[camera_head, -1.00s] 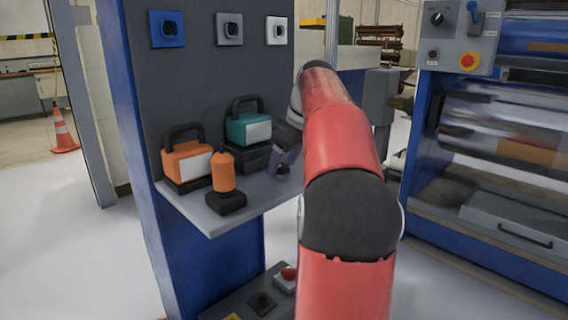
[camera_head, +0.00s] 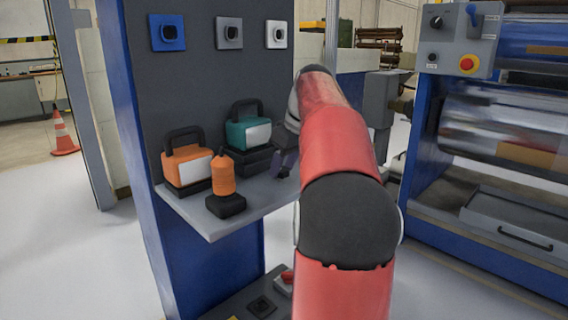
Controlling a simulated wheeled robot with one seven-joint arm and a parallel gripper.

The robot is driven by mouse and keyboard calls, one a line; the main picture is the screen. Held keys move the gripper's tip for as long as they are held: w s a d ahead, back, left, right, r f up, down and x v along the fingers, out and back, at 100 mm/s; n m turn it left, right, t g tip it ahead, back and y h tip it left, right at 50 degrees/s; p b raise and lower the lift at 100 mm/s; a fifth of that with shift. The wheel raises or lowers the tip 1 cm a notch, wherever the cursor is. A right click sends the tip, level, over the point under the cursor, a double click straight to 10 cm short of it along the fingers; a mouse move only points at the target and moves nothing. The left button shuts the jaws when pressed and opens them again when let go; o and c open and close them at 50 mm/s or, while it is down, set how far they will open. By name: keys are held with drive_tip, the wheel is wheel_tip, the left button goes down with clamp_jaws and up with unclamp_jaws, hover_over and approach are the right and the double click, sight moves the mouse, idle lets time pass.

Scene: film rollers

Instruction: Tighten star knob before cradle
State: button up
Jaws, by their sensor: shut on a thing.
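My gripper (camera_head: 284,165) is at the right end of the grey shelf (camera_head: 235,220), partly hidden by my red arm. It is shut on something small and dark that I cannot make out. No star knob shows clearly. An orange handled device (camera_head: 183,165) and a teal handled device (camera_head: 240,131) sit on dark bases, which may be cradles. My gripper is right of the teal one. An orange cylinder (camera_head: 223,173) stands on a black base (camera_head: 226,205) at the shelf front.
Blue, grey and white sockets (camera_head: 167,32) are on the dark back panel. A lower panel with a red button (camera_head: 287,277) is under the shelf. A roller machine (camera_head: 500,150) stands right. An orange cone (camera_head: 63,135) is on the floor at far left.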

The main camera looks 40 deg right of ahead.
drive_tip(key=m, duration=0.1)
drive_tip(key=m+h+p, duration=0.1)
drive_tip(key=m, duration=0.1)
drive_tip(key=m+h, duration=0.1)
drive_tip(key=m, duration=0.1)
drive_tip(key=shift+a+r+p, duration=0.15)
drive_tip(key=shift+a+p, duration=0.15)
drive_tip(key=m+p, duration=0.1)
drive_tip(key=m, duration=0.1)
drive_tip(key=m+h+p, duration=0.1)
drive_tip(key=m, duration=0.1)
drive_tip(key=shift+w+a+m+g+h, duration=0.15)
drive_tip(key=shift+m+g+h, duration=0.15)
drive_tip(key=shift+g, duration=0.1)
drive_tip(key=m+g+h+p, duration=0.1)
drive_tip(key=m+p, duration=0.1)
drive_tip(key=m, duration=0.2)
drive_tip(key=shift+w+a, duration=0.1)
drive_tip(key=shift+w, duration=0.1)
drive_tip(key=shift+w+m+g+h+p, duration=0.15)
drive_tip(key=shift+m+g+p, duration=0.35)
drive_tip(key=shift+m, duration=0.6)
drive_tip(key=shift+s+m+g+h+p, duration=0.1)
drive_tip(key=shift+m+g+h+p, duration=0.25)
drive_tip(key=shift+m, duration=1.05)
drive_tip(key=o, duration=1)
